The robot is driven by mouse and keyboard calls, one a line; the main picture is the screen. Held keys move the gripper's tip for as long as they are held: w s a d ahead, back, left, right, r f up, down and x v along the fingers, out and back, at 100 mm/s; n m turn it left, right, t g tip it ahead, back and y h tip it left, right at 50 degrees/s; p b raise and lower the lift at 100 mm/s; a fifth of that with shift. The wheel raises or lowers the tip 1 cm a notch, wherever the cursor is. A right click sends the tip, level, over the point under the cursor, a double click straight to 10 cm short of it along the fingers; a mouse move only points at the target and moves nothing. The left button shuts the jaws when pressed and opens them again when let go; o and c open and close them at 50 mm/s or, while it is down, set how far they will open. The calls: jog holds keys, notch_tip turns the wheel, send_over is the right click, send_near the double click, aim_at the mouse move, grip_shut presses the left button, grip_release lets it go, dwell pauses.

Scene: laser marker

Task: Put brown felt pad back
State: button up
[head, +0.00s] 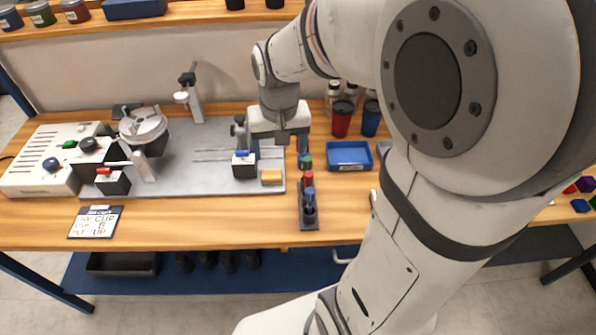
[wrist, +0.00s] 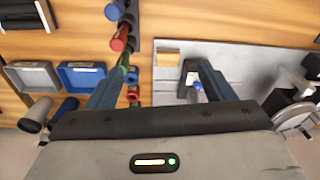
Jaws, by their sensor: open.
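No thing is plainly a brown felt pad. A small tan block (head: 271,176) lies on the front right corner of the grey base plate (head: 215,182); I cannot tell whether it is felt. It also shows in the wrist view (wrist: 167,58), ahead of and between my fingers. My gripper (head: 280,150) points down over the plate's right end, behind the tan block. In the wrist view my gripper (wrist: 163,76) has its two fingers wide apart, with nothing held. A dark holder (head: 309,216) with red and blue pieces stands right of the block.
A blue-topped clamp block (head: 244,165) stands close left of the tan block. A blue tray (head: 348,155) and red and blue cups (head: 342,119) are to the right. The marker machine (head: 143,130) stands at left; a sign (head: 97,221) lies in front. Bare tabletop lies at front.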

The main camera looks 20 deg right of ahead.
jog(key=s+r+n+t, duration=0.1)
jog(key=s+r+n, duration=0.1)
jog(key=s, duration=0.9)
jog(key=shift+s+d+r+t, duration=0.2)
jog(key=shift+d+r+t, duration=0.05)
jog(key=shift+r+t, duration=0.1)
